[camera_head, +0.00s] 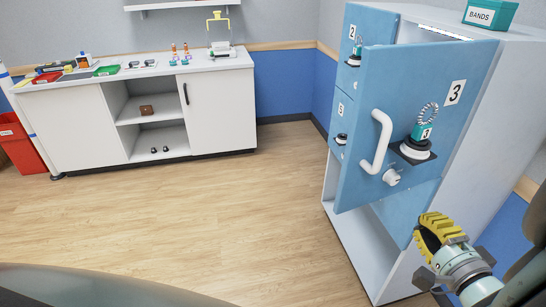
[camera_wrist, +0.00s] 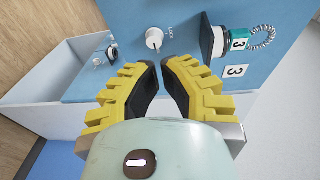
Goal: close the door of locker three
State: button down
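The blue door of locker three (camera_head: 430,75) stands open, swung out from the locker body (camera_head: 500,130), with the inside showing above its top edge. It carries a "3" label (camera_head: 455,92), a white handle (camera_head: 380,142), a white lock knob (camera_head: 392,177) and a black disc with a teal tag and coil. My gripper (camera_head: 428,232) is at the door's lower right, empty. In the wrist view the yellow fingers (camera_wrist: 161,68) are apart with a small gap, pointing at the door below the lock knob (camera_wrist: 154,38). The handle is not in that view.
Doors with labels 2 (camera_head: 352,32) and another number stand left of the open door. An open lower compartment (camera_head: 375,250) is beneath. A green BANDS box (camera_head: 490,12) sits on top. A white counter (camera_head: 150,75) with items is at the back left; the wooden floor (camera_head: 220,210) between is clear.

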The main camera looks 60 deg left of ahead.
jog(key=s+a+n+g+y+b, duration=0.1)
jog(key=s+a+n+g+y, duration=0.15)
jog(key=s, duration=0.25)
jog(key=p, duration=0.5)
send_near(348, 179)
jog(key=shift+g+h, duration=0.25)
jog(key=shift+g, duration=0.2)
jog(key=x, duration=0.5)
jog(key=r+x, duration=0.1)
jog(key=x, duration=0.1)
jog(key=shift+w+a, duration=0.1)
jog(key=shift+w, duration=0.15)
jog(key=shift+w+a+f, duration=0.1)
jog(key=shift+a+f, duration=0.1)
jog(key=shift+a, duration=0.25)
